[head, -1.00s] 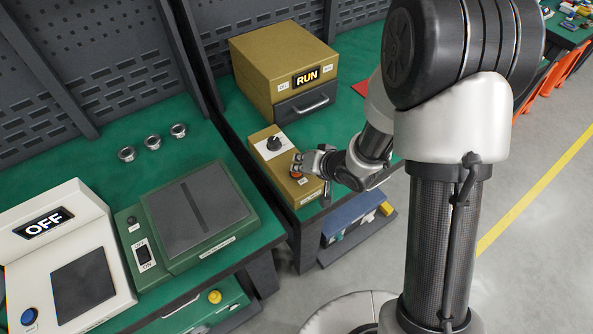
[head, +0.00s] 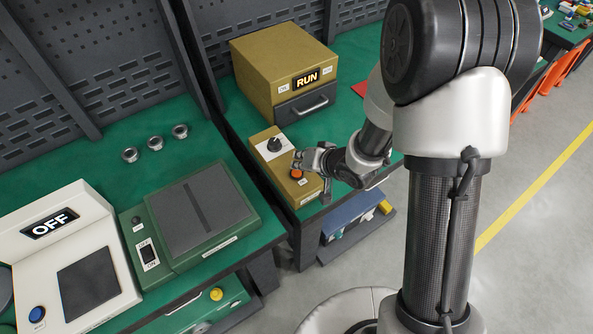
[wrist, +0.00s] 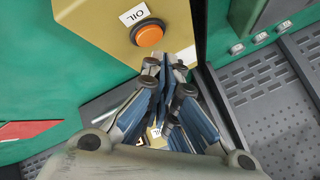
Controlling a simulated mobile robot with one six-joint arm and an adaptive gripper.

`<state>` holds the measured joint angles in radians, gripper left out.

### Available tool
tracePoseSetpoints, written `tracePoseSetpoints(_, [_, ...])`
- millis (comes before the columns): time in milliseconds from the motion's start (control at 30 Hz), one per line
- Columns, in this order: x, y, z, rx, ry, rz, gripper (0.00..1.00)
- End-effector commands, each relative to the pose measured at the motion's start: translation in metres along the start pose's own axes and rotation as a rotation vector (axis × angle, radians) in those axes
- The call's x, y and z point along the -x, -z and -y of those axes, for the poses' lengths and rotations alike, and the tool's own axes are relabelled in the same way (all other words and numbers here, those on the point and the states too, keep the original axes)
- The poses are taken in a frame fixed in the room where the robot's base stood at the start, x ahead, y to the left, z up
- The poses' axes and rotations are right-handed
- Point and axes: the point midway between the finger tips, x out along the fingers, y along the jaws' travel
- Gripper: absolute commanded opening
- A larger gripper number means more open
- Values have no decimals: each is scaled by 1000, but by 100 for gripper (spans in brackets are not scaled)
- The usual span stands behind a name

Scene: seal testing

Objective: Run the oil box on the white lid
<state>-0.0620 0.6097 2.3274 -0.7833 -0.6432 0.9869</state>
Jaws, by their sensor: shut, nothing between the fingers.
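The mustard-yellow box (head: 262,62) stands at the back of the right bench. Its display (head: 306,78) reads RUN, and its dark drawer (head: 305,103) with a handle is shut. In front of it lies a long yellow control box (head: 304,191) with a black knob (head: 274,144) and an orange button (head: 297,173). The wrist view shows the orange button (wrist: 149,35) beside a label reading OIL. My gripper (head: 308,160) is shut and empty, just beside the button and apart from it; its fingertips (wrist: 165,68) show too. I see no white lid; the drawer's inside is hidden.
The left bench holds a green device (head: 157,232), a white device (head: 112,296) reading OFF, and several metal rings (head: 155,143). A red item (head: 360,86) lies right of the yellow box. A dark rack (head: 325,258) sits low under the right bench.

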Motion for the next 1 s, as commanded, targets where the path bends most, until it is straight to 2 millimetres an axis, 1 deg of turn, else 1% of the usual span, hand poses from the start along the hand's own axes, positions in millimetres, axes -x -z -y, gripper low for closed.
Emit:
tracePoseSetpoints(200, [17, 13, 12, 0, 0, -1, 0])
tracePoseSetpoints(467, [33, 24, 24, 0, 0, -1, 0])
tracePoseSetpoints(1000, [32, 24, 24, 0, 0, 0, 0])
